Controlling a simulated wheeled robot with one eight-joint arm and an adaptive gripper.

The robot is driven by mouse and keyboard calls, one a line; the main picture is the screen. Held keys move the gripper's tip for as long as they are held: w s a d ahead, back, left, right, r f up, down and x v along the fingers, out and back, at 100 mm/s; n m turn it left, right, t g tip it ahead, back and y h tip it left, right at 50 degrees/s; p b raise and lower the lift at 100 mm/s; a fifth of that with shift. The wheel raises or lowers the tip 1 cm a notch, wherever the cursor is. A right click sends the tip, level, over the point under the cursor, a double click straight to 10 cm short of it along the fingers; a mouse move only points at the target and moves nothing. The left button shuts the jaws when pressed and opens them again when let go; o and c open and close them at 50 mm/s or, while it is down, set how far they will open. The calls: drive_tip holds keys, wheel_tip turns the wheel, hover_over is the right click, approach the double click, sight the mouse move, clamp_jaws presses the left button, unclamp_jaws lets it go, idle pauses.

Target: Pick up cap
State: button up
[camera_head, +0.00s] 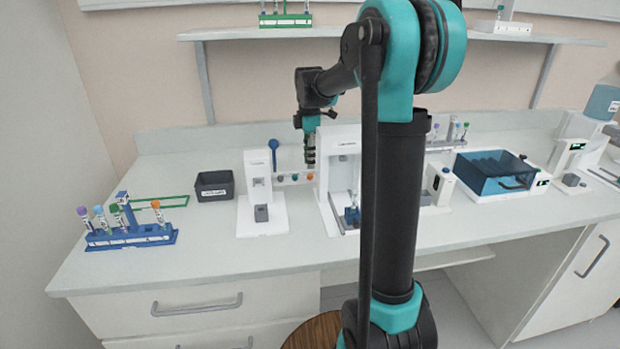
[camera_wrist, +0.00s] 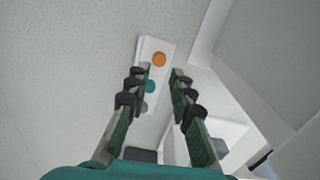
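Several small round caps sit in a row on a narrow white holder (camera_wrist: 150,47) on the bench. In the wrist view an orange cap (camera_wrist: 159,60) is at the far end, just beyond the fingertips. A teal cap (camera_wrist: 151,86) and a pale grey cap (camera_wrist: 143,107) lie nearer, partly hidden by the left finger. My gripper (camera_wrist: 161,72) is open and empty, its two fingers apart above the holder. In the head view my gripper (camera_head: 309,158) points down above the orange cap (camera_head: 310,176), with a gap between them.
A tall white device (camera_head: 340,160) stands just right of the holder. A smaller white device (camera_head: 258,190) stands to its left. A dark bin (camera_head: 214,186) and a blue tube rack (camera_head: 132,236) are further left. The front of the bench is mostly clear.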

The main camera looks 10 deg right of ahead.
sight(310, 175)
wheel_tip(310, 175, down, 5)
drive_tip(key=shift+w+d+f, duration=0.1)
idle(0.3)
drive_tip(key=c, duration=0.4)
drive_tip(key=shift+o, duration=0.2)
